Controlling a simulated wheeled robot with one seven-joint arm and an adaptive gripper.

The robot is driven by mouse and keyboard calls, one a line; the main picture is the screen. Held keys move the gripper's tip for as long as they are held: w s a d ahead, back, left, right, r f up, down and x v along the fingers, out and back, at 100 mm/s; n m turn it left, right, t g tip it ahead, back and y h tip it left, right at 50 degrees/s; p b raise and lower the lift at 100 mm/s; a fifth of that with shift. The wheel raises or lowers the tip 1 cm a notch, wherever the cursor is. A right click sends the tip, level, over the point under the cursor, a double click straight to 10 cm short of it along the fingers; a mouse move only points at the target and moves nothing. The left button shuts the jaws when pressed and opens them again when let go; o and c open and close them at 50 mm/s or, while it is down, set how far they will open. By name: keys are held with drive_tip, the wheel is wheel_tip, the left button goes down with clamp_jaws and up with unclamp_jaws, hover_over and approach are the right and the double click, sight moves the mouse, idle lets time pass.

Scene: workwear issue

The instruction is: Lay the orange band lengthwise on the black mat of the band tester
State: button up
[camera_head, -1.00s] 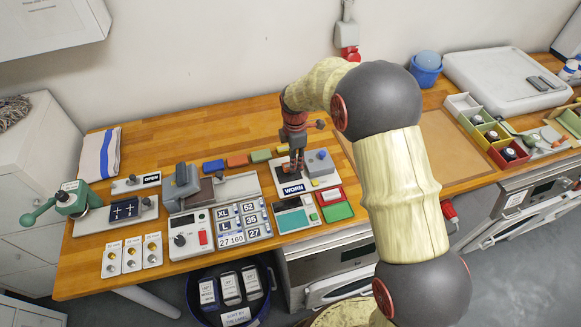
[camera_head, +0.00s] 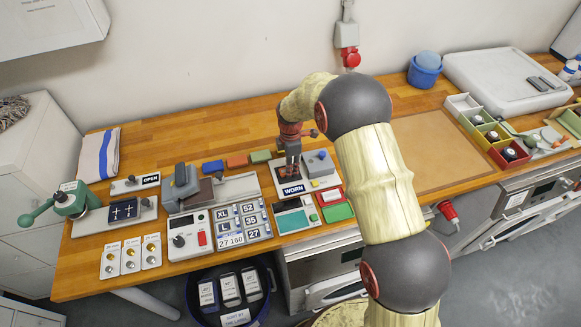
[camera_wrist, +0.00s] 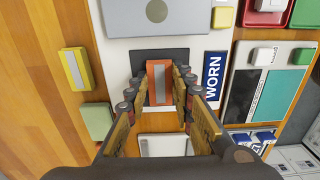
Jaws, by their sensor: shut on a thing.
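My gripper (camera_head: 291,177) points down over the band tester, behind its WORN label (camera_head: 292,189). In the wrist view its jaws are shut on the sides of the orange band (camera_wrist: 160,80), which has a grey strip along its middle. The band is over the black mat (camera_wrist: 142,57), with dark mat showing past its far end and sides. The band's long side runs up and down in the wrist view. I cannot tell whether it touches the mat. The tester's grey block (camera_wrist: 190,17) is just beyond the mat. In the head view the gripper hides the held band.
A yellow band (camera_wrist: 76,68) and a green band (camera_wrist: 97,120) lie on the wood beside the tester. Blue (camera_head: 213,167) and red-orange (camera_head: 237,161) ones lie farther left. A green-screened device (camera_head: 293,220) stands in front. The bench behind is clear.

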drive_tip(key=o, duration=0.8)
drive_tip(key=shift+f, duration=0.15)
drive_tip(key=shift+o, duration=0.2)
drive_tip(key=s+d+r+m+t+p, duration=0.1)
drive_tip(key=s+d+r+m, duration=0.15)
drive_tip(key=r, duration=0.95)
drive_tip(key=s+d+r+m, duration=0.1)
drive_tip(key=s+r+m, duration=0.15)
drive_tip(key=r, duration=0.85)
drive_tip(key=s+d+r+m+t, duration=0.2)
drive_tip(key=s+d+r+m, duration=0.3)
drive_tip(key=s, duration=0.4)
drive_tip(key=s+d+r+m+t, duration=0.15)
drive_tip(key=s+r+m, duration=0.25)
drive_tip(key=s+r, duration=0.5)
drive_tip(key=s+d+f+m+t, duration=0.1)
drive_tip(key=s+m, duration=0.5)
drive_tip(key=s, duration=0.7)
drive_tip(key=shift+d+f, duration=0.65)
drive_tip(key=shift+d, duration=0.5)
drive_tip(key=shift+s+f, duration=0.1)
